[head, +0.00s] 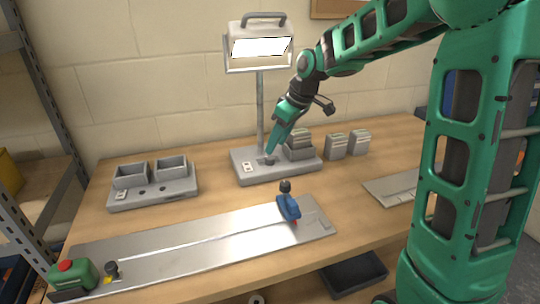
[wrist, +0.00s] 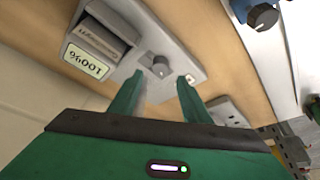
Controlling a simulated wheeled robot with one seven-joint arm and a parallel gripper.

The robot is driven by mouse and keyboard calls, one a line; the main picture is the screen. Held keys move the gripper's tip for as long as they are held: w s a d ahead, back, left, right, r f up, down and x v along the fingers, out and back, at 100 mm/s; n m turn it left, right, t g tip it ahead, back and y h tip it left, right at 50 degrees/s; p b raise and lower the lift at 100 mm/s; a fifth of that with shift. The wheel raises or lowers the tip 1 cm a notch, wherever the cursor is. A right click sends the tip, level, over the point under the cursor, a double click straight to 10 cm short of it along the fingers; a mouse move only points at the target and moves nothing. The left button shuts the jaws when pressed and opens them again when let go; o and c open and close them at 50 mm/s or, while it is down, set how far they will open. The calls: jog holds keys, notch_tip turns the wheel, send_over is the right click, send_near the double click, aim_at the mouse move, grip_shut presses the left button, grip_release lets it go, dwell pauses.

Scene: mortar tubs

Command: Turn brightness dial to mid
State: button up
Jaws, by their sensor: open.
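A work lamp (head: 260,47) with a bright lit panel stands on a pole from a grey base (head: 283,171). A small dark dial (head: 269,160) sits on top of that base, and it also shows in the wrist view (wrist: 160,66) as a round grey knob. My gripper (head: 270,152) reaches down from above to the dial. In the wrist view my gripper (wrist: 160,79) is open, its two green fingers apart with the dial just ahead, between the fingertip lines. I cannot tell whether a finger touches it. The dial's pointer setting is too small to read.
A grey block holder (head: 299,147) stands right of the dial, close to my gripper. A twin-tub station (head: 153,188) is at left. A metal rail plate (head: 190,246) with a blue clamp (head: 288,207) lies in front.

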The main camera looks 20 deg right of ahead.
aim_at(270, 157)
jog(key=x, duration=0.6)
jog(key=c, duration=1)
